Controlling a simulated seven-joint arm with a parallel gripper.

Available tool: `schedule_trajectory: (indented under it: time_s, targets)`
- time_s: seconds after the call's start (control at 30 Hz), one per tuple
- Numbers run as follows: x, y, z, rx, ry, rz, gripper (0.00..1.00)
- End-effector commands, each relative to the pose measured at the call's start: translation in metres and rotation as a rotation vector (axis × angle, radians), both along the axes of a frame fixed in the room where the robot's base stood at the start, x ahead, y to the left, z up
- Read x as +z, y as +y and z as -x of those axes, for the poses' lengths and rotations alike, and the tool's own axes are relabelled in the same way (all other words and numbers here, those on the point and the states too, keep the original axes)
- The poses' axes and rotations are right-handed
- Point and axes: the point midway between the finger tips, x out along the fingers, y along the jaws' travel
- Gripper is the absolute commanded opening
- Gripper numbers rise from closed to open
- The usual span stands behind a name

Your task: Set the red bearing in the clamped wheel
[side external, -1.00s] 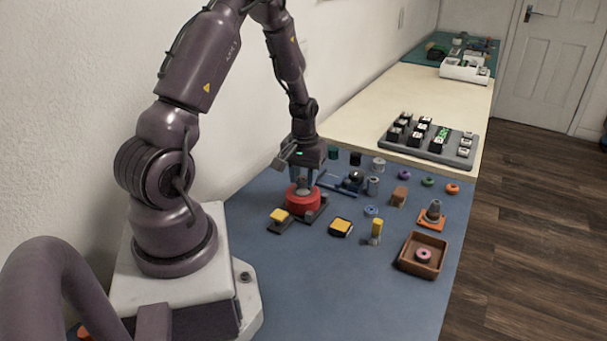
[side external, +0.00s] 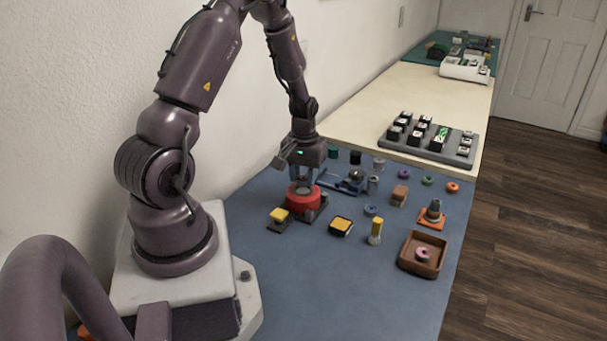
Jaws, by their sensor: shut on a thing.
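The clamped wheel (side external: 302,198) is a red, round body held low in a dark clamp fixture (side external: 322,207) on the blue mat. My gripper (side external: 304,181) points down directly over the wheel. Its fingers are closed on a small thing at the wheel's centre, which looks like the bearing. The fingers and the wheel's rim hide most of it, and its colour is not clear. I cannot tell whether it is seated in the wheel or just above it.
A brown tray (side external: 441,266) with a pink ring (side external: 423,254) stands at the right. The front of the blue mat (side external: 330,290) is clear.

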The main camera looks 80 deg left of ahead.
Motion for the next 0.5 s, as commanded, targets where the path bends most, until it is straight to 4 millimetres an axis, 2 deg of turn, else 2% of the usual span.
schedule_trajectory:
  time_s: [0.5]
  targets:
    - [-0.01, 0.0, 0.0, 0.001, 0.0, 0.0, 0.1]
